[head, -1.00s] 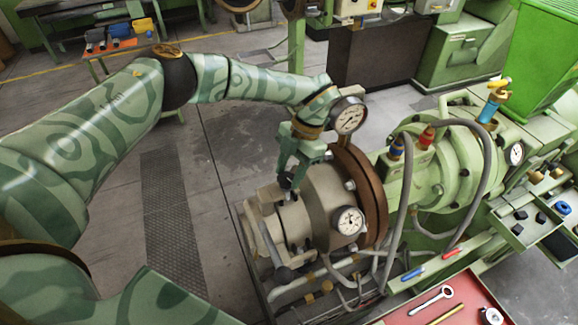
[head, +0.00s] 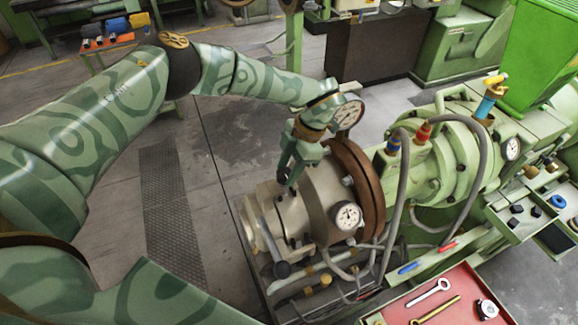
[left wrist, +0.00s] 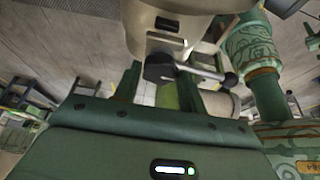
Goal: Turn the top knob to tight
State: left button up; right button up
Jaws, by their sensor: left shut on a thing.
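A beige cylindrical machine head (head: 318,195) stands in the middle of the head view, with a lever-like handle and dark knobs on its left face. My left gripper (head: 285,176) reaches down to the upper part of that face and is shut on the top knob. The top knob (left wrist: 158,68) shows in the left wrist view as a dark rounded end in front of the gripper's fingers, with a metal bar running right to another dark end. In the head view the fingers mostly hide it. A lower dark knob (head: 282,269) is uncovered. My right gripper is not in view.
A dial gauge (head: 347,216) sits on the machine's front, another gauge (head: 349,115) behind my left wrist. Grey hoses (head: 397,205) loop at the right. A red tray (head: 455,285) with tools is at lower right.

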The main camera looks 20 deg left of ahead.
pick_arm(q)
jog(key=o, duration=1)
jog(key=shift+r, duration=0.1)
jog(key=shift+w+d+r, duration=0.15)
jog(key=shift+w+r, duration=0.05)
jog(key=shift+r, duration=0.1)
jog(key=b+v, duration=0.3)
jog(key=v, duration=1.2)
jog(key=shift+w+d+r, duration=0.1)
jog(key=shift+r, duration=0.1)
